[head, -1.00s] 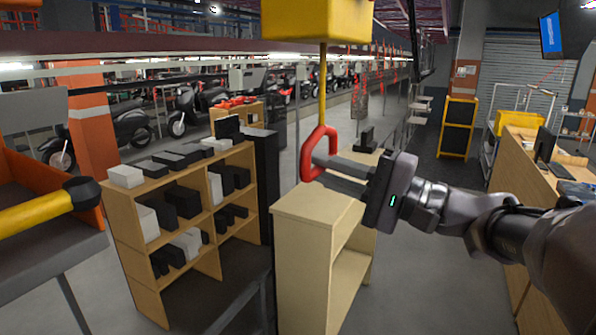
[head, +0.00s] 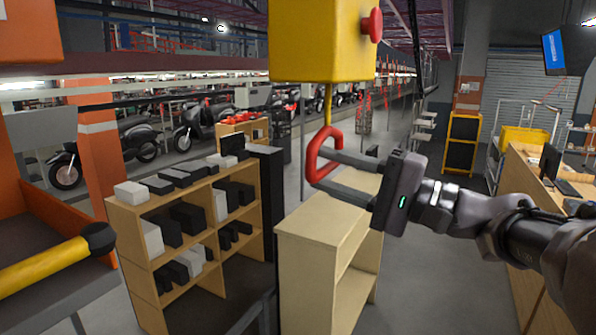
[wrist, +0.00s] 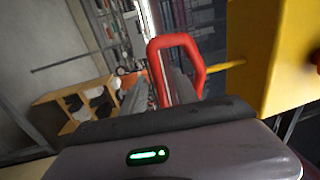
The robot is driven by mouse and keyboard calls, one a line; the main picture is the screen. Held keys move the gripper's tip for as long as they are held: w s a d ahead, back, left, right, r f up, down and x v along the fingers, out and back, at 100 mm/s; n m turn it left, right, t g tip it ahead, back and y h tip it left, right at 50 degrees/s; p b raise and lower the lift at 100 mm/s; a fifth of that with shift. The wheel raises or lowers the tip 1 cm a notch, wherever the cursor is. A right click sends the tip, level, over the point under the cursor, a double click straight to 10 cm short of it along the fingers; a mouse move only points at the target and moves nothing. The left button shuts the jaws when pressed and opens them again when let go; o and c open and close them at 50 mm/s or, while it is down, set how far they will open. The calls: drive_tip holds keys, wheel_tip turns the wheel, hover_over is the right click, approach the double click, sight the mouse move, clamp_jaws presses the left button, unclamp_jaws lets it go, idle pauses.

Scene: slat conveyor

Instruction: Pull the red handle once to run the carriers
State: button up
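The red handle (head: 312,160) is a loop hanging on a short yellow cord under a yellow box (head: 318,45). My gripper (head: 328,171) is at the lower part of the loop, with its two fingers spread and a gap between them. The fingertips overlap the loop in the head view; I cannot tell whether they touch it. In the wrist view the red handle (wrist: 202,72) stands just beyond my gripper body, with the yellow box (wrist: 268,50) at the right. No carriers can be made out clearly.
A red button (head: 372,25) sits on the box's side. A low wooden shelf (head: 320,232) stands below my gripper, beside a shelf of black and white boxes (head: 128,215). A yellow bar with a black end (head: 45,264) is at the left. A desk (head: 535,190) is at the right.

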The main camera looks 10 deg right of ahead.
drive_tip(key=b+v, duration=0.7)
drive_tip(key=v, duration=0.1)
drive_tip(key=shift+s+d, duration=0.3)
